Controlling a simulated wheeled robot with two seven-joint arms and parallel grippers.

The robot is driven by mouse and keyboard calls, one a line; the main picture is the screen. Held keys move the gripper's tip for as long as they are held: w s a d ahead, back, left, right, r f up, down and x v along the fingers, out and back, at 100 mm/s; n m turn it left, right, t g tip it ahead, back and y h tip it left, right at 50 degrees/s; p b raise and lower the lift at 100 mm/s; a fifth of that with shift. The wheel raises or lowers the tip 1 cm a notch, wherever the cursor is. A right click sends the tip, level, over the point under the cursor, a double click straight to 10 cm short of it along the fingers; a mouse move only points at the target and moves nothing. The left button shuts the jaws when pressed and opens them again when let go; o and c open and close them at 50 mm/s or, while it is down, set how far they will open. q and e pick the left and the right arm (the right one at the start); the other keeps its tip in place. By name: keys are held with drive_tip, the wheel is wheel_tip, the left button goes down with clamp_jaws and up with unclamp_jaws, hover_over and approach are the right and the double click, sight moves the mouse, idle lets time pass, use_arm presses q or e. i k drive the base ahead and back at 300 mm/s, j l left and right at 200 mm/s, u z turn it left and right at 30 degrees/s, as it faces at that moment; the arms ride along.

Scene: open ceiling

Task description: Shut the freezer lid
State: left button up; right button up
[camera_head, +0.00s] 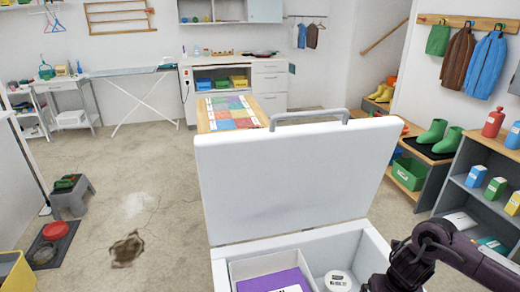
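A white chest freezer (375,255) stands at the bottom centre. Its white lid (295,175) is raised and stands nearly upright, with a grey handle (310,115) along its top edge. A purple-and-white box and a round white tub (338,281) lie inside the freezer. A dark purple arm of mine comes in from the right, over the freezer's right side and below the lid's top edge. Its gripper is cut off by the bottom edge, so its fingers do not show. My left gripper is not in view.
A grey shelf (455,192) with cartons and bottles stands close on the right, near my arm. A bench (430,158) with green boots is behind it. A table (262,113) with a coloured mat stands behind the lid. Floor left of the freezer is mostly open, with a grey step stool (72,197) farther left.

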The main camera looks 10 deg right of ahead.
sight(273, 180)
drive_tip(key=k, duration=0.9)
